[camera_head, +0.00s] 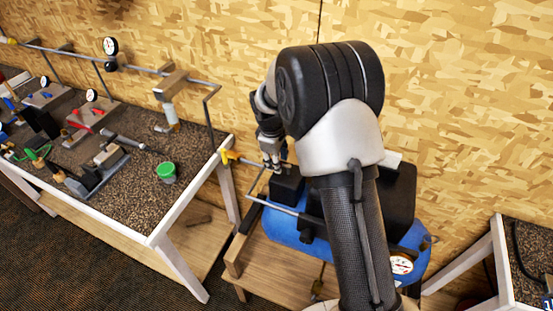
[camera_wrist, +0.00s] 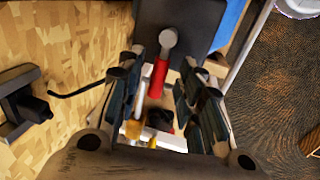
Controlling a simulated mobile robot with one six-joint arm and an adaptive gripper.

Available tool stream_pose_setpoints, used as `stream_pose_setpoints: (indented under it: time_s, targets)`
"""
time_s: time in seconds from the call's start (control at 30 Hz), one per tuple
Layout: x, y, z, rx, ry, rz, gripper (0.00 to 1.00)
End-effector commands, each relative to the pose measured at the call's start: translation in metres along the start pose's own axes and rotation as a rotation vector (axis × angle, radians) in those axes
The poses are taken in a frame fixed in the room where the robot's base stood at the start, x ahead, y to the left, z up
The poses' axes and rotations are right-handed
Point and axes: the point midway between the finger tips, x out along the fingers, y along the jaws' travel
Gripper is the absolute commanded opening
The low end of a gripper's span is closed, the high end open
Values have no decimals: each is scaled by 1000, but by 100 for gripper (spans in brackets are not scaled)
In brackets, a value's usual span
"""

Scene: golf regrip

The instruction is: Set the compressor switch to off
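The compressor is a blue tank (camera_head: 283,230) with black housings on top, standing on a low wooden stand below my arm. In the wrist view its dark switch box (camera_wrist: 188,15) is at the top. A red lever (camera_wrist: 158,77) with a round grey end (camera_wrist: 168,38) lies against the box; I take it to be the switch. My gripper (camera_wrist: 163,62) is open, one finger on each side of the lever, with gaps showing. In the head view my gripper (camera_head: 273,163) is above the left end of the compressor, and the lever cannot be made out.
A yellow valve (camera_head: 229,157) and pipe are left of the compressor. A workbench (camera_head: 140,205) with tools and a green-lidded jar (camera_head: 166,171) stands further left. The wooden wall (camera_head: 460,100) is close behind. Another bench (camera_head: 530,245) is at the right. A black wall fitting (camera_wrist: 22,105) shows in the wrist view.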

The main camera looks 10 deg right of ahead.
Motion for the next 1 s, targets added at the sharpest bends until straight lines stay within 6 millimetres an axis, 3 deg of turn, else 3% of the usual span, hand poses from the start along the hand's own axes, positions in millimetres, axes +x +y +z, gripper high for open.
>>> stream_pose_setpoints:
  time_s: [0.47, 1.0]
  targets:
    - [0, 0, 0, 0, 0, 0, 1]
    - [0, 0, 0, 0, 0, -1, 0]
